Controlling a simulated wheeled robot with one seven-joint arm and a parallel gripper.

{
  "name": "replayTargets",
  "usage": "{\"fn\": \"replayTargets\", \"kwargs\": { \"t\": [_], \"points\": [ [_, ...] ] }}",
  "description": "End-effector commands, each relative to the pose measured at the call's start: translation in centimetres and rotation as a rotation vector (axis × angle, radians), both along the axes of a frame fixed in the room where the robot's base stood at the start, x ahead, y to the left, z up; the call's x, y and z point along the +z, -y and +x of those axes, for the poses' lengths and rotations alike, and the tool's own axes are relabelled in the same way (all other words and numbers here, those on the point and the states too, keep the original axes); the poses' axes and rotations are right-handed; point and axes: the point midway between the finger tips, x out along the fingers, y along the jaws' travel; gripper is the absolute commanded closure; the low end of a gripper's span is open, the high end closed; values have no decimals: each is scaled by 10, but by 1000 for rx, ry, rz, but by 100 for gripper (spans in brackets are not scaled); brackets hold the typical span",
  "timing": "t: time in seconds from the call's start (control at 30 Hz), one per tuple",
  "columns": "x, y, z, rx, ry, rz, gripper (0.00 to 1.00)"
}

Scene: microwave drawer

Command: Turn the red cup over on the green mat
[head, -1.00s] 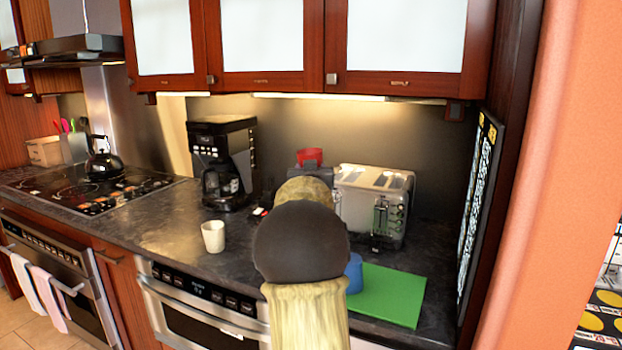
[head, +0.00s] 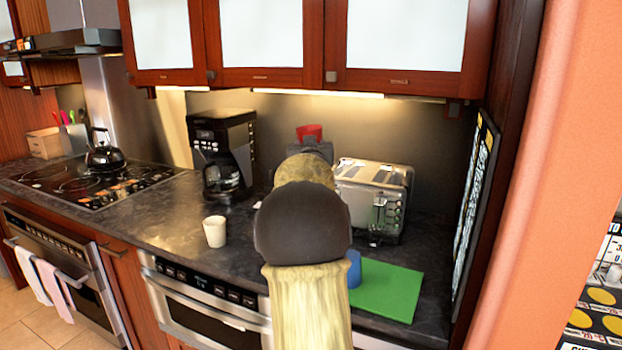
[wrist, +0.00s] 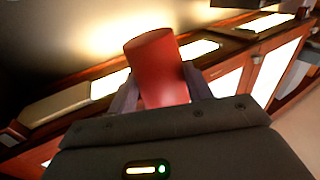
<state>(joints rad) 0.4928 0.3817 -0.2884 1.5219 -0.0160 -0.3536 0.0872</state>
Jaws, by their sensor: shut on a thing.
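The red cup (head: 309,132) is held up in front of the back wall, above the level of the toaster. In the wrist view the red cup (wrist: 157,65) stands between the two fingers of my gripper (wrist: 161,92), which is shut on it. I cannot tell for sure which end of the cup is open. In the head view my own arm hides much of my gripper (head: 311,147). The green mat (head: 395,292) lies flat on the counter at lower right, with its left part hidden by my arm. The cup is well above and behind the mat.
A blue cup-like object (head: 354,270) stands at the mat's left edge, partly hidden. A toaster (head: 372,190) stands behind the mat. A white cup (head: 215,232) and a coffee maker (head: 222,155) are to the left. Cabinets (head: 265,85) hang above.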

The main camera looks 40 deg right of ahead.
Motion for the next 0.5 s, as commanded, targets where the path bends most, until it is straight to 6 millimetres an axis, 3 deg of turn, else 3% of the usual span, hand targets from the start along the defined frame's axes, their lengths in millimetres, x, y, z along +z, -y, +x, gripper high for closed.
{"fn": "replayTargets", "kwargs": {
  "t": [0.17,0.5],
  "points": [
    [-1,1,-1,-1,55,57,75],
    [0,0,0,0,360,384,75]
  ]
}}
